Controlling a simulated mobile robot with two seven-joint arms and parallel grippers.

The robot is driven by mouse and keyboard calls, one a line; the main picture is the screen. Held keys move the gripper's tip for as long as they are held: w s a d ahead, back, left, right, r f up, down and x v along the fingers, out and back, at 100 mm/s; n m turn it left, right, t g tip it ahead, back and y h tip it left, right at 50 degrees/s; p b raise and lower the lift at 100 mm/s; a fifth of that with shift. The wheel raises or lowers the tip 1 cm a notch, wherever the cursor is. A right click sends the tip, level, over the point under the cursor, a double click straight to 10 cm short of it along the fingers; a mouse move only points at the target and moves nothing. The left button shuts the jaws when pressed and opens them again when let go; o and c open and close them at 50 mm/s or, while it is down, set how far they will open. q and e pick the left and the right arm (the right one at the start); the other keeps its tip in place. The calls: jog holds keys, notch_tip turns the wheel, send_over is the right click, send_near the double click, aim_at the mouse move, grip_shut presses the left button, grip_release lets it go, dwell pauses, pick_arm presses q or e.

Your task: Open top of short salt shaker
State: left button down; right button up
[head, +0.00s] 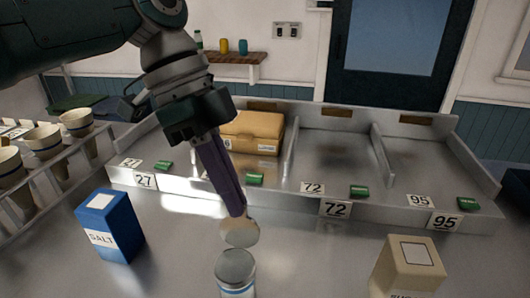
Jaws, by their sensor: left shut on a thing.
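A short round shaker (236,286) with a grey, disc-like upper end and a white-and-blue body stands on the metal counter at the bottom centre; its lower part is cut off by the picture edge. My left gripper (238,213) reaches down from the upper left and is shut on a pale round lid (240,235). The lid is tilted and appears just above and behind the shaker, apart from it. I cannot tell the exact gap. A blue box marked SALT (110,228) stands to the left. My right gripper is out of view.
A tan carton (408,268) stands at the right. Behind is a divided metal tray (330,150) with number cards, green tags and a brown box (252,132). A rack of cups (44,140) is at the left. The counter (310,250) between shaker and carton is clear.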

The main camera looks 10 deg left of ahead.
pick_arm(q)
jog(key=c, duration=1)
grip_release()
jog(key=shift+s+f, duration=0.1)
jog(key=shift+s, duration=0.05)
jog(key=b+v, duration=0.1)
jog(key=v, duration=0.9)
jog(key=shift+b, duration=0.4)
